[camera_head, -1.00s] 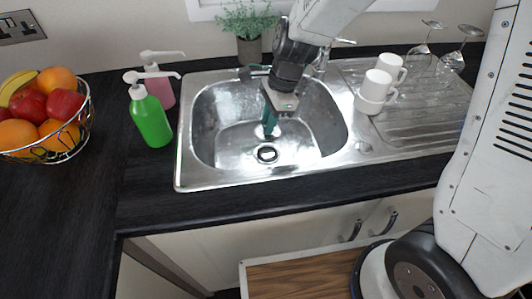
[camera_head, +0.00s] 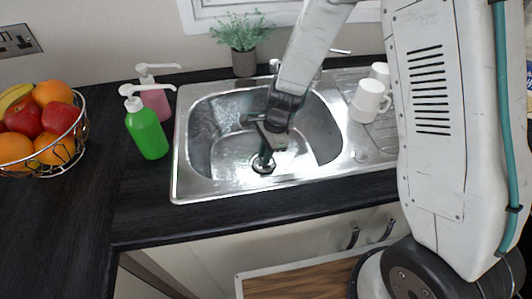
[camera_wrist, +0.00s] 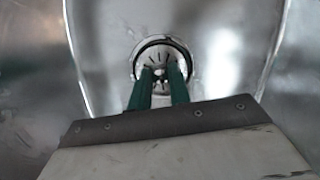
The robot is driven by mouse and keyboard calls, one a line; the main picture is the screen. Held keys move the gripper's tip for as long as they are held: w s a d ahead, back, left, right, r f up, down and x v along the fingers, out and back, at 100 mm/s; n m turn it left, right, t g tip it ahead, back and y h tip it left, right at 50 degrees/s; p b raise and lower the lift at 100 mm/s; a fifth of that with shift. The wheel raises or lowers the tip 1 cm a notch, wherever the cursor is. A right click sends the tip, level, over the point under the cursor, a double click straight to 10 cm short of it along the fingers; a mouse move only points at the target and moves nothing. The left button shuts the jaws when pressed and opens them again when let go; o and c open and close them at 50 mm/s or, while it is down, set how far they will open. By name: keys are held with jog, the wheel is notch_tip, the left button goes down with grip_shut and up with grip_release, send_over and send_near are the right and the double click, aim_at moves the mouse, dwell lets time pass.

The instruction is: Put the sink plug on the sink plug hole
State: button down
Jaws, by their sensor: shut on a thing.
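The metal sink (camera_head: 222,115) has a round plug hole (camera_head: 255,168) in its floor. In the wrist view the plug hole (camera_wrist: 153,44) shows as a bright ring with dark slots. My gripper (camera_head: 263,163) points down into the sink with its green fingertips at the hole. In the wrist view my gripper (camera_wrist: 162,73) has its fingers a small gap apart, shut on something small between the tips. This seems to be the sink plug, mostly hidden by the fingers. I cannot tell whether it touches the hole.
A green soap bottle (camera_head: 147,133) and a pink one (camera_head: 156,103) stand left of the sink. A fruit basket (camera_head: 84,128) is at the far left. White mugs (camera_head: 367,101) stand on the drainer at right. A potted plant (camera_head: 244,62) and the tap are behind.

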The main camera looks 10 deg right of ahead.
aim_at(275, 161)
jog(key=shift+f, duration=0.15)
jog(key=c, duration=1.3)
grip_release()
jog(key=s+v, duration=0.1)
jog(key=v, duration=1.2)
jog(key=s+d+r+n+t+h, duration=0.1)
jog(key=s+d+r+n, duration=0.3)
jog(key=r, duration=0.3)
jog(key=s+d+r+n, duration=0.3)
jog(key=s+r+n, duration=0.1)
jog(key=s+r, duration=0.25)
jog(key=s+d+r+n+h, duration=0.1)
jog(key=s+d+r+n, duration=0.1)
jog(key=s, duration=0.5)
jog(key=s+d+r+n+h, duration=0.1)
jog(key=s+d+r+n, duration=0.1)
jog(key=s+d+n, duration=0.2)
jog(key=s+n, duration=0.1)
jog(key=s, duration=0.2)
jog(key=shift+t, duration=0.4)
jog(key=shift+d, duration=0.1)
